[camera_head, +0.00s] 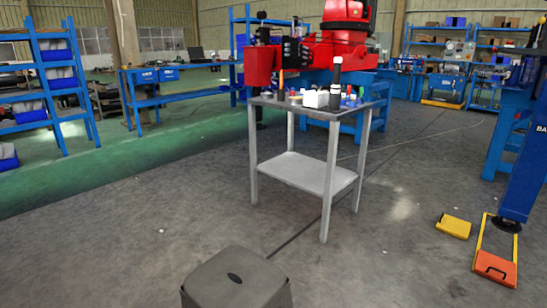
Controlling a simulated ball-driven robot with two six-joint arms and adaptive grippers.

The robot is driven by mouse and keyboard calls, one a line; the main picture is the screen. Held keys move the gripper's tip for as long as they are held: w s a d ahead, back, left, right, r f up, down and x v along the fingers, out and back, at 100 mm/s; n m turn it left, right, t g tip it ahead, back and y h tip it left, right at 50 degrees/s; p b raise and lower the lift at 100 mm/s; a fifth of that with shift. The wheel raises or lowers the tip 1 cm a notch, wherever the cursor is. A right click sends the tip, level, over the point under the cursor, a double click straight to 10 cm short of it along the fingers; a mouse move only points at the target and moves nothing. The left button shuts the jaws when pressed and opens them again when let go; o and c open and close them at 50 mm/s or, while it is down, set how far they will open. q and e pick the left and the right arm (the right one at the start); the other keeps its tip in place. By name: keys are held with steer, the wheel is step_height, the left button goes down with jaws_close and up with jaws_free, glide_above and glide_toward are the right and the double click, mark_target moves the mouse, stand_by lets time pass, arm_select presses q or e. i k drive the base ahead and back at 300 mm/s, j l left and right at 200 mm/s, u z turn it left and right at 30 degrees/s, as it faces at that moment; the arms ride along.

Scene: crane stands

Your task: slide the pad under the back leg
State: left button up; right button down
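A yellow pad (453,225) lies flat on the concrete floor at the right. Close to its right, a yellow frame with an orange end piece (495,266) lies on the floor. A thick blue leg (524,170) comes down at the right edge to a round black foot (507,226), which overlaps the frame's far part. I cannot tell whether the foot touches the frame. A blue slanted leg (500,145) stands farther back. Its foot and the top of the stand are cut off or hard to see. Neither of my grippers is in view.
A grey cart (305,171) with small items on top stands in the middle. A dark grey stool-like block (235,280) is at the bottom edge. The floor between the cart and the yellow pad is clear. Blue shelves (60,85) and benches stand behind.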

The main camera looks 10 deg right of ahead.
mark_target(497, 264)
steer(key=i+l+u, duration=0.2)
steer(key=l+u, duration=0.2)
steer(key=l, duration=0.55)
steer(key=i+l+u, duration=0.1)
steer(key=l+u, duration=0.3)
steer(key=l, duration=0.55)
steer(key=l+u, duration=0.45)
steer(key=l, duration=0.55)
steer(key=l+u, duration=0.1)
steer(key=l, duration=0.65)
steer(key=k+l+u, duration=0.15)
steer(key=l, duration=0.6)
steer(key=l+z, duration=0.45)
steer(key=i+l+z, duration=0.15)
steer(key=z, duration=0.3)
steer(key=l, duration=0.1)
